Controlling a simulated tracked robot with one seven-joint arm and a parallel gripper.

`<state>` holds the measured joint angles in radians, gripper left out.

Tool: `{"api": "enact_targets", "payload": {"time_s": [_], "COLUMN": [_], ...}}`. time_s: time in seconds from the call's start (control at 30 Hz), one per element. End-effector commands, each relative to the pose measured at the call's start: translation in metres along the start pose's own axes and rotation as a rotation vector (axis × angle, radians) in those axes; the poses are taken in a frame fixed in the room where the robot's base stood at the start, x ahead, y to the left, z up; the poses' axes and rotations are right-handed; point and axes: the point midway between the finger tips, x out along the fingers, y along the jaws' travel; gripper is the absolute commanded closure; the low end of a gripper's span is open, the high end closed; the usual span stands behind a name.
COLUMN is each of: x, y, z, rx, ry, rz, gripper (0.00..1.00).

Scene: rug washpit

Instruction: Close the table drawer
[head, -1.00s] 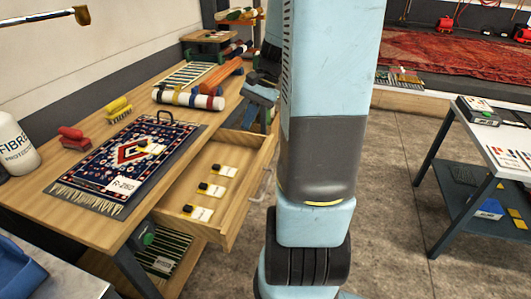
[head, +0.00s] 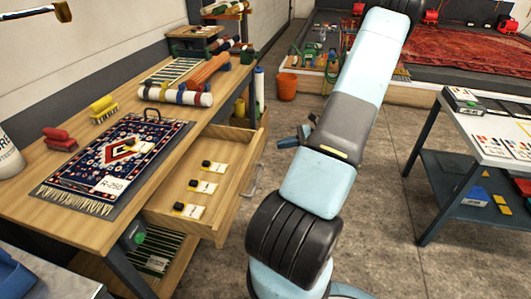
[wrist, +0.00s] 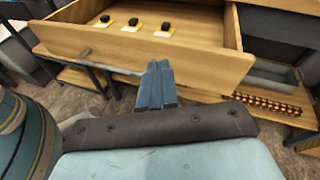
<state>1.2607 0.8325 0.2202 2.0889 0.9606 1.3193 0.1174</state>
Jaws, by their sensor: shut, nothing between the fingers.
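The table drawer (head: 226,212) stands pulled out of the wooden table (head: 72,205), toward the right in the head view. Several small tagged items with black tops lie inside it. In the wrist view the drawer front (wrist: 200,68) faces my gripper, with its grey bar handle (wrist: 110,64) on the left. My gripper (wrist: 158,72) is shut and empty, its tips overlapping the lower edge of the drawer front near the right end of the handle. I cannot tell whether they touch. In the head view my gripper (head: 290,139) shows partly behind my arm.
A small patterned rug (head: 120,155), brushes (head: 103,108) and rolled rugs (head: 182,97) lie on the table. An orange bucket (head: 287,86) stands on the floor behind. A metal table (head: 480,165) stands at the right. The floor between the tables is open.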

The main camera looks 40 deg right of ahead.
Motion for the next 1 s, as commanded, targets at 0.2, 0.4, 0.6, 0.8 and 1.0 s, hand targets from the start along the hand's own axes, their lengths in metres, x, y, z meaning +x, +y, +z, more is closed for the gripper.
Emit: {"api": "enact_targets", "payload": {"time_s": [0.2,0.4,0.6,0.8,1.0], "x": [-0.031,-0.046,-0.045,-0.020,0.013], "y": [0.004,0.008,0.007,-0.002,-0.014], "z": [-0.055,-0.082,-0.088,-0.083,-0.077], "rx": [0.135,0.196,0.210,0.210,0.211], "ry": [-0.128,-0.194,-0.211,-0.211,-0.212], "rz": [-0.202,-0.309,-0.336,-0.335,-0.335], "gripper": [1.00,1.00,1.00,1.00,1.00]}}
